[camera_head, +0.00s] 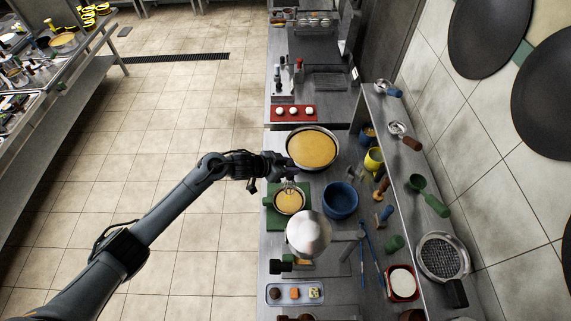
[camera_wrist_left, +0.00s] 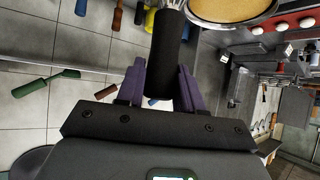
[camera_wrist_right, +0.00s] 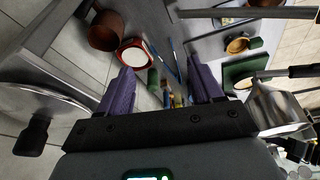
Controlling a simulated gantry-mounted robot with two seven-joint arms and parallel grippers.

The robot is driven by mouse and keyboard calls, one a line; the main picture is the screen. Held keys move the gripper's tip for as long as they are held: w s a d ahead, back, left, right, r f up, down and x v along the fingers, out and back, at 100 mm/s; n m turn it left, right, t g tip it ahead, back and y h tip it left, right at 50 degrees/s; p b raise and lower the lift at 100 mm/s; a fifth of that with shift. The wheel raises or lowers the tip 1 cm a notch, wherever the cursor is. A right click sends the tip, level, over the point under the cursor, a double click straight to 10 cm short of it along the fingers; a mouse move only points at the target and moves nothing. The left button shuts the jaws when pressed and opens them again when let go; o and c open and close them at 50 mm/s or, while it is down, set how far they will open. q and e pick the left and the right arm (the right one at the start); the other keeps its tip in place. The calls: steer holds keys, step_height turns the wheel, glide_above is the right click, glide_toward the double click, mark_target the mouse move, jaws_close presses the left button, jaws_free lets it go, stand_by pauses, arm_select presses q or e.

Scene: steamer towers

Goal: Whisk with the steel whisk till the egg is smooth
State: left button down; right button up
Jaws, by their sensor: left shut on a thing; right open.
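The egg bowl (camera_head: 289,203), with smooth-looking yellow egg in it, stands on a green board (camera_head: 271,218) on the steel counter. My left gripper (camera_head: 277,168) is just beyond the bowl, above the counter. In the left wrist view my left gripper (camera_wrist_left: 162,82) is shut on a thick dark handle (camera_wrist_left: 167,50). In the head view the thin steel wires of the whisk (camera_head: 289,186) hang below the gripper at the bowl's far side. Whether their tips touch the egg is unclear. My right gripper (camera_wrist_right: 163,88) is open and empty in its wrist view.
A large pan of yellow liquid (camera_head: 312,148) stands just beyond the bowl. A wall shelf (camera_head: 408,170) with strainers runs along the right.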

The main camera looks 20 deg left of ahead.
mark_target(286, 182)
arm_select(q)
steer(key=shift+w+r, duration=0.1)
step_height(286, 182, down, 8)
steer(key=b, duration=0.4)
steer(key=shift+r+b, duration=0.15)
steer(key=shift+b, duration=0.2)
steer(key=shift+f+b, duration=0.9)
steer(key=shift+f, duration=0.45)
